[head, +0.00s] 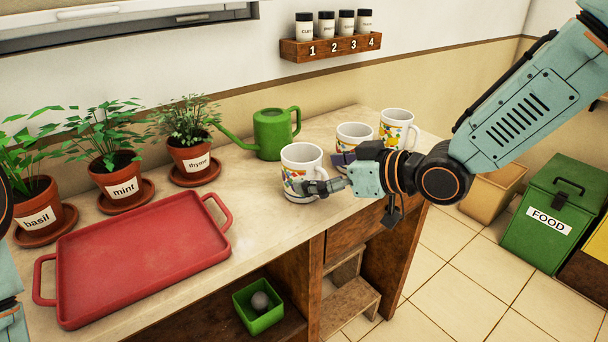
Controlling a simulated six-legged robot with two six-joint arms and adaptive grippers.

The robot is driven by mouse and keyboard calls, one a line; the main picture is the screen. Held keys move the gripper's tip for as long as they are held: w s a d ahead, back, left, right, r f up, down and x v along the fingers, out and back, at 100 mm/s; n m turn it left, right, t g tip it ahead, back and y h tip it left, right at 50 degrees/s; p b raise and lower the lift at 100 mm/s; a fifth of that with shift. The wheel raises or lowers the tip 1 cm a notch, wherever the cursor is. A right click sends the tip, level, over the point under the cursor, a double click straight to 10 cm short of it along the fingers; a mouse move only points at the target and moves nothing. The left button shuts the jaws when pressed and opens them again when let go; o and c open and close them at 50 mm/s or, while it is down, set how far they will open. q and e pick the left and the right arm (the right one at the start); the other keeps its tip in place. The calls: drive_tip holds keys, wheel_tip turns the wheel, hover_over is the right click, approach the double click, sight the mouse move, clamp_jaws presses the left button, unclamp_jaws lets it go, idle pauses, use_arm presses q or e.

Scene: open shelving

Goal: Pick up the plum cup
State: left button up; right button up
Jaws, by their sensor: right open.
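Three white mugs with colourful prints stand in a row on the counter: the nearest mug (301,159), the middle mug (354,134) and the far mug (396,130). The prints are too small to tell which is the plum cup. My right gripper (331,173) comes in from the right, open and low over the counter. One dark finger reaches in front of the nearest mug's lower right side and hides part of it. The other finger is in front of the middle mug's lower part. I cannot tell whether either finger touches a mug. My left gripper is out of view.
A green watering can (272,135) stands close behind the nearest mug. A red tray (140,255) and potted herbs, including thyme (193,158), fill the left. The counter's front edge is close to the mugs. A green bin (548,208) stands on the floor at right.

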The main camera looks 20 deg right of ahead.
sight(306, 172)
drive_tip(key=x, duration=0.2)
drive_tip(key=b+x, duration=0.1)
drive_tip(key=x, duration=0.1)
drive_tip(key=shift+w+d+f, duration=0.15)
drive_tip(key=shift+w+d, duration=0.1)
drive_tip(key=shift+w+a+f, duration=0.1)
drive_tip(key=shift+w+a, duration=0.1)
drive_tip(key=shift+w, duration=0.05)
drive_tip(key=shift+w, duration=0.1)
drive_tip(key=shift+w+a, duration=0.1)
drive_tip(key=shift+c, duration=1)
drive_tip(key=c, duration=1.3)
